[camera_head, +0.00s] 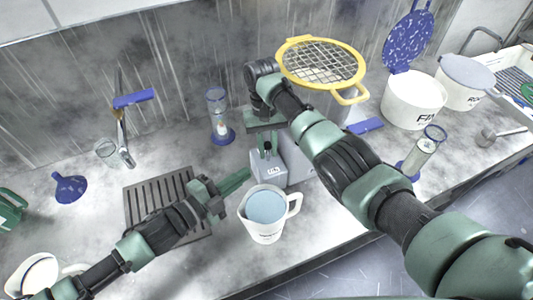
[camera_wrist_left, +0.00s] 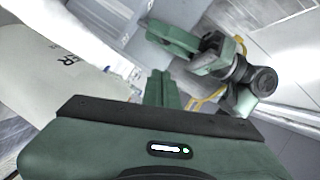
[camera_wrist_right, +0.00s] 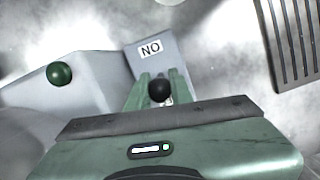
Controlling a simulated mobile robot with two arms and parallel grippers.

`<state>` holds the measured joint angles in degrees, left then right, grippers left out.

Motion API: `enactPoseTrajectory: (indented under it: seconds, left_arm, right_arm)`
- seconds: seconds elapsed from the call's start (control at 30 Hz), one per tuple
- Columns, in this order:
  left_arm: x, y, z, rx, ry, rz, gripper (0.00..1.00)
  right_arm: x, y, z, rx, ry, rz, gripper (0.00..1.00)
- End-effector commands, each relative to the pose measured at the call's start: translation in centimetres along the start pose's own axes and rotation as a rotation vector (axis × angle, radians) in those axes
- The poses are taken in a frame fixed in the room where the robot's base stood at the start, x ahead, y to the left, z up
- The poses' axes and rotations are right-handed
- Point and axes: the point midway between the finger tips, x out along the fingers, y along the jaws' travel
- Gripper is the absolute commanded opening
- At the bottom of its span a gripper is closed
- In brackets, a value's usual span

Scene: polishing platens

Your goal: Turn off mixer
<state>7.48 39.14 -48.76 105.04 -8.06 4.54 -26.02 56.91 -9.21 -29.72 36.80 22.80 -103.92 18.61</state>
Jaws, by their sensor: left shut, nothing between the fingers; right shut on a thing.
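The mixer (camera_head: 300,163) is a grey housing at the centre of the counter. Its label (camera_wrist_right: 150,48) reads "NO" in the right wrist view, which would be "ON" upside down. A lever with a black knob (camera_wrist_right: 160,91) stands at the housing; its exact tilt is unclear. My right gripper (camera_wrist_right: 158,88) is shut on this lever, the knob showing between its fingers. A green knob (camera_wrist_right: 60,73) sits farther along the grey housing. My left gripper (camera_head: 243,180) is shut and empty, left of the housing and above the white jug (camera_head: 264,228).
The jug holds bluish liquid near the counter's front edge. A yellow-rimmed sieve (camera_head: 321,64) sits behind my right arm. A slotted grate (camera_head: 140,200) lies under my left arm. White buckets (camera_head: 412,103) stand at the right. A glass cylinder (camera_head: 219,115) stands behind the left gripper.

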Motion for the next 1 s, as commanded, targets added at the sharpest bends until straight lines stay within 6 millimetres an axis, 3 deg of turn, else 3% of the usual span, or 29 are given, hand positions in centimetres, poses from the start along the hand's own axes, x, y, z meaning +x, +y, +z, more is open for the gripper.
enactPoseTrajectory:
  seconds: [0.1, 0.27, 0.7, 1.0]
  left_arm:
    - [0.5, -0.1, 0.7, 0.122, -0.036, -0.005, 0.00]
    - [1.8, -0.2, 1.0, 0.171, -0.049, -0.007, 0.00]
    - [9.1, -0.2, 1.2, 0.166, -0.046, -0.006, 0.00]
    - [10.5, -0.1, 1.4, 0.166, -0.046, -0.004, 0.00]
  right_arm:
    - [-0.1, 0.0, -0.1, 0.000, 0.004, 0.000, 0.00]
    - [-0.1, 0.0, -0.1, 0.000, 0.004, 0.000, 0.00]
    - [-0.1, 0.0, -0.1, 0.000, 0.004, 0.000, 0.00]
    - [-0.1, 0.0, -0.1, 0.000, 0.004, 0.000, 0.00]
